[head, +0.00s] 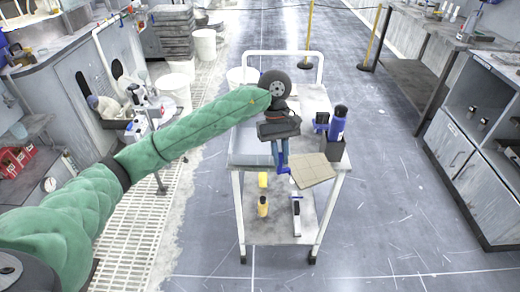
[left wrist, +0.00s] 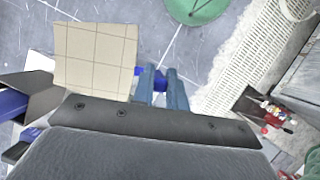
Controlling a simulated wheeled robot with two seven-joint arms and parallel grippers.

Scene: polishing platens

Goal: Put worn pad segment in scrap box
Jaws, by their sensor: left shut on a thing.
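The worn pad segment is a tan square sheet with grid lines (head: 313,170); it also shows in the left wrist view (left wrist: 95,58). My left gripper (head: 284,166) points down at the near edge of a white cart. Its blue-grey fingers (left wrist: 163,88) are shut on a dark blue part at the pad's edge. The pad sticks out to the right of the fingers in the head view, raised above the cart's lower shelf. I cannot tell which container is the scrap box. My right gripper is out of view.
The white cart (head: 236,185) carries a dark holder (head: 335,150) with a blue bottle (head: 338,124) just right of my gripper. A yellow bottle (head: 263,207) stands on its lower shelf. Red bins (head: 15,160) are at far left. The floor right of the cart is clear.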

